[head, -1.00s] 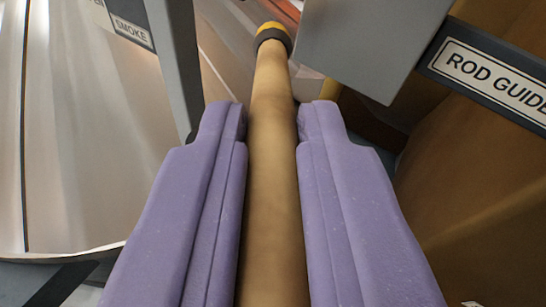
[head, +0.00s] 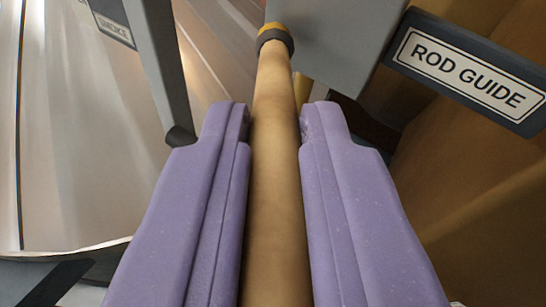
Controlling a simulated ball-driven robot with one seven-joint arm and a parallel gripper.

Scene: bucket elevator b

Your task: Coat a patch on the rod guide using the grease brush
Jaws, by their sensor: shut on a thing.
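My gripper (head: 274,125) has two purple fingers shut on the tan wooden handle of the grease brush (head: 275,190). The handle runs away from me, up the middle of the view, to a dark band and a yellow-orange tip (head: 273,37). The tip overlaps the left edge of a grey block (head: 345,45) in the picture; I cannot tell whether they touch. A dark sign reading "ROD GUIDE" (head: 470,72) is at the upper right, beside the grey block. Whether the grey block is the rod guide itself is not clear.
A grey post (head: 160,70) stands left of the brush. A sign reading "SMOKE" (head: 112,22) is at the upper left, by a large shiny metal surface (head: 80,150). A brown curved surface (head: 470,190) fills the right side.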

